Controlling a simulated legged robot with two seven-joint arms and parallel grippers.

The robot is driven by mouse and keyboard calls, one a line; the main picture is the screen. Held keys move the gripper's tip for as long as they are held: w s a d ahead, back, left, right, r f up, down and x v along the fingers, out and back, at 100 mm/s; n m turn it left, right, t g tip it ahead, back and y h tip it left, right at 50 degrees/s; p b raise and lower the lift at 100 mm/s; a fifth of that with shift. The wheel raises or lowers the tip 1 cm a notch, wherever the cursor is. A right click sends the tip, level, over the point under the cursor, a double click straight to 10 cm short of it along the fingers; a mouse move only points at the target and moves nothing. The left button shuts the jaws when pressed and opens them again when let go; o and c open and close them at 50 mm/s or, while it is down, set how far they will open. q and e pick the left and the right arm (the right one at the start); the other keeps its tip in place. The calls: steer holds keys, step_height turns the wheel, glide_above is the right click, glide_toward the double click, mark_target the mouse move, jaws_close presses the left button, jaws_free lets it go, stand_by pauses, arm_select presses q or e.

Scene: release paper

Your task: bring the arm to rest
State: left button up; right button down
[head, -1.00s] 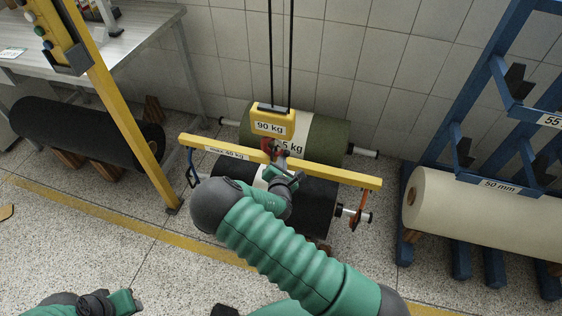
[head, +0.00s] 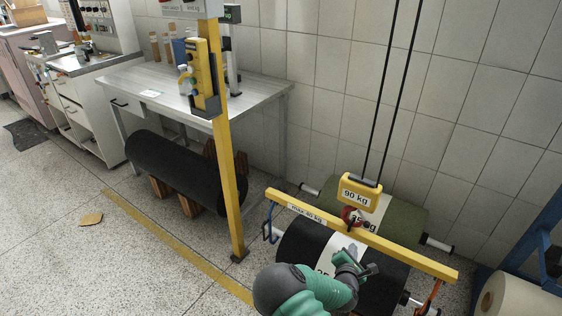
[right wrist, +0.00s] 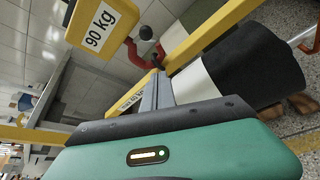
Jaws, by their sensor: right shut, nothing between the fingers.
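My right gripper (head: 352,264) is shut and empty. In the head view it lies in front of the black roll with a white label band (head: 302,240), just below the yellow spreader bar (head: 400,252) marked max 40 kg. In the right wrist view its narrow closed fingers (right wrist: 157,92) point toward the bar and the red hook (right wrist: 135,52); I cannot tell whether they touch anything. The yellow 90 kg hoist block (head: 358,194) hangs on two black lines above the bar. My left gripper is not in the head view.
A green roll (head: 402,212) lies behind the bar against the tiled wall. A yellow post (head: 229,170) with a control pendant (head: 203,75) stands left. A metal table (head: 255,88) stands behind it, with a black roll (head: 180,165) on wooden chocks beneath. The floor at left is mostly clear.

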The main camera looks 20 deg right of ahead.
steer(key=s+a+r+m+g+y, duration=0.4)
steer(key=s+a+r+m, duration=0.1)
steer(key=s+a+m, duration=0.55)
steer(key=s+a+r+m+g+y, duration=0.4)
steer(key=s+a+r+m, duration=0.2)
steer(key=s+a+m, duration=0.5)
steer(key=w+p+v, duration=0.1)
steer(key=p+v, duration=1.4)
steer(key=shift+w+d+r, duration=0.2)
steer(key=shift+d+r, duration=0.1)
steer(key=shift+r, duration=0.25)
